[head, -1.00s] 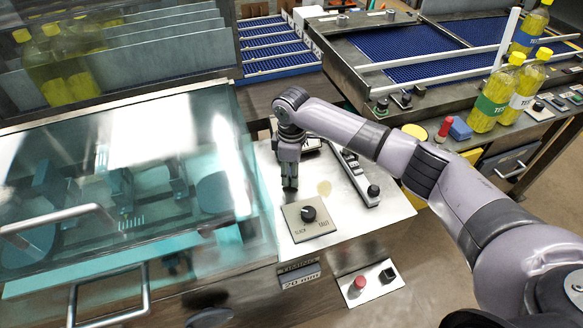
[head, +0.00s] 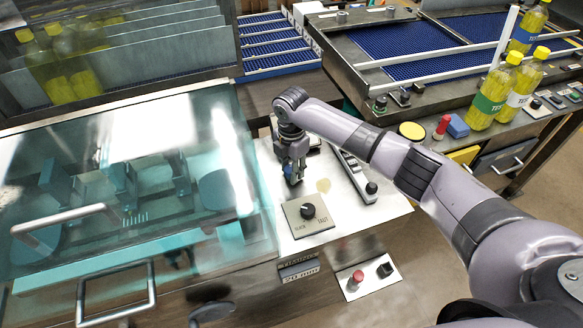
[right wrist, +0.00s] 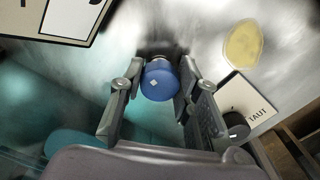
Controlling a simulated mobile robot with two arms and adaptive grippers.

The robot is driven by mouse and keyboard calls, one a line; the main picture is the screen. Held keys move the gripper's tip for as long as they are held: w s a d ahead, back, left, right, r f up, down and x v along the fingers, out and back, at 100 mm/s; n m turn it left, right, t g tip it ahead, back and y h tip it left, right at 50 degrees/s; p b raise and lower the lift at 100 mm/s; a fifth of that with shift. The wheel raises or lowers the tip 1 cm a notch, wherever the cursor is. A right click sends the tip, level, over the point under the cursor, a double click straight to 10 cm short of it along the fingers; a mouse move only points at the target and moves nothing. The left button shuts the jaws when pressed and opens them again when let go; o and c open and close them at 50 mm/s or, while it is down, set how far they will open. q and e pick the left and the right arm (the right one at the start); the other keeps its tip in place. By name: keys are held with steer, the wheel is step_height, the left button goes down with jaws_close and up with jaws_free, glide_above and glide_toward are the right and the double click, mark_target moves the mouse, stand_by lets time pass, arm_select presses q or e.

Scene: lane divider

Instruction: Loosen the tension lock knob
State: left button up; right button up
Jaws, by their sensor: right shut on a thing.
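A round blue knob (right wrist: 160,82) with a small white diamond mark on its top stands upright on the pale metal panel (head: 322,168). It shows centrally in the right wrist view, between the two fingers of my right gripper (right wrist: 161,78). The fingers are shut on its sides. In the head view my right gripper (head: 292,176) points down at the panel, and only a bit of blue shows between its fingers. I cannot read any label on the knob. My left gripper is not in view.
A black dial (head: 308,211) on a square plate sits just in front of the gripper. A tinted clear cover (head: 130,190) with metal handles lies left. A rail (head: 355,178) is on the right. A red button (head: 356,278) sits lower front; bottles (head: 493,95) stand at back right.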

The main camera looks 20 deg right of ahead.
steer(key=shift+f+n, duration=0.1)
steer(key=shift+n, duration=1.6)
steer(key=o, duration=1.2)
steer(key=shift+r, duration=0.2)
step_height(320, 180, up, 12)
steer(key=shift+f, duration=0.15)
